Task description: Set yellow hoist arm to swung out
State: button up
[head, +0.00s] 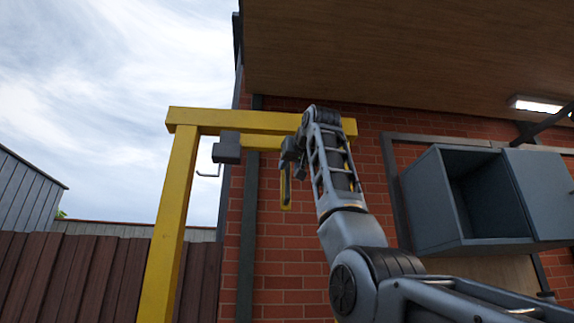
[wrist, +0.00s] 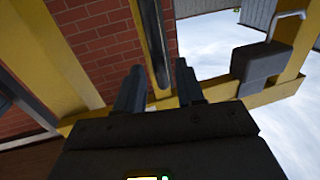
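The yellow hoist arm (head: 262,142) is a short horizontal beam under the yellow top beam of its frame. A grey block (head: 226,148) with a thin hook (head: 208,174) is at its left end; the block also shows at upper right in the wrist view (wrist: 262,65). A yellow handle (head: 286,190) hangs below the arm. My gripper (head: 292,158) is at the upper part of the handle. In the wrist view, my gripper's fingers (wrist: 158,72) are apart, with the yellow and dark handle (wrist: 150,35) between them. Contact cannot be told. My arm hides the hoist arm's right end.
A yellow post (head: 170,220) holds up the frame's left side. A brick wall (head: 275,260) stands behind. A grey open cabinet (head: 475,200) is to the right of my arm. A wooden roof (head: 410,50) hangs overhead. A brown fence (head: 60,275) is at left.

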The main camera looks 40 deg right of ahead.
aim_at(288, 167)
jog(key=shift+p+x, duration=0.5)
jog(key=shift+x, duration=1.05)
grip_shut()
